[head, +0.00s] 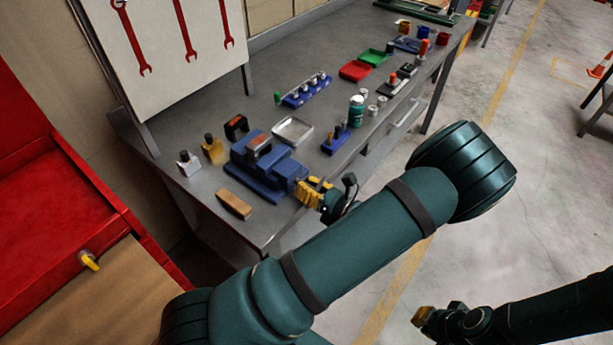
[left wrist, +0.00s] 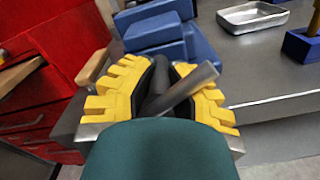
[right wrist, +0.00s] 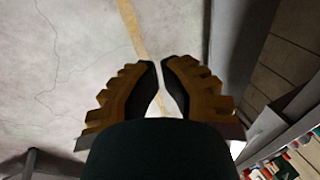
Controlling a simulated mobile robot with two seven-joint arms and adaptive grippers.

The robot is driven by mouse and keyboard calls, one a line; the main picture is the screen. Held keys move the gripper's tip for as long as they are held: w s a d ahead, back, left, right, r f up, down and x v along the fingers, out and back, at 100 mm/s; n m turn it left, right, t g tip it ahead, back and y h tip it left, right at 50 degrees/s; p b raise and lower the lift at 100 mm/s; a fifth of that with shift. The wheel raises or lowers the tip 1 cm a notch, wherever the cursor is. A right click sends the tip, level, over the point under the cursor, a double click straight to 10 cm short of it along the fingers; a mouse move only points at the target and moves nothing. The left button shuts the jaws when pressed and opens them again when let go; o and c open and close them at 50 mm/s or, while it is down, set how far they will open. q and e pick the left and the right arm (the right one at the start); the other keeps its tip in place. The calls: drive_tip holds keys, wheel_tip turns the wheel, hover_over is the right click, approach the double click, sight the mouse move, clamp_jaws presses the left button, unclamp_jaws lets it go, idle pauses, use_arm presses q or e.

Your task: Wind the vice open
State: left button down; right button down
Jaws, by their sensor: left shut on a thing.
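The blue vice (head: 262,168) stands at the near corner of the grey bench, with an orange and dark piece (head: 259,147) at its jaws. My left gripper (head: 312,193) is at the vice's front end. In the left wrist view the blue vice body (left wrist: 160,32) lies just beyond the yellow fingers. My left gripper (left wrist: 170,75) is shut on a grey bar, the vice handle (left wrist: 188,88), which slants up to the right between the fingers. My right gripper (head: 424,318) hangs over the floor, away from the bench. Its fingertips (right wrist: 160,66) are almost together, with nothing between them.
A wooden block (head: 234,204), two bottles (head: 213,150) and a metal tray (head: 293,131) lie around the vice on the bench (head: 330,95). A blue holder (head: 336,140) stands to the right. A red cabinet (head: 60,220) is at the left.

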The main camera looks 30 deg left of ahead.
use_arm(q)
drive_tip(key=m+p, duration=0.4)
drive_tip(key=shift+r, duration=0.15)
drive_tip(key=shift+m+p, duration=0.75)
drive_tip(key=shift+m, duration=0.25)
use_arm(e)
wheel_tip(320, 180, up, 7)
drive_tip(key=w, duration=0.1)
drive_tip(key=shift+w+d+f, duration=0.15)
drive_tip(key=shift+w+d, duration=0.05)
use_arm(q)
drive_tip(key=c, duration=0.9)
unclamp_jaws()
drive_tip(key=shift+f, duration=0.2)
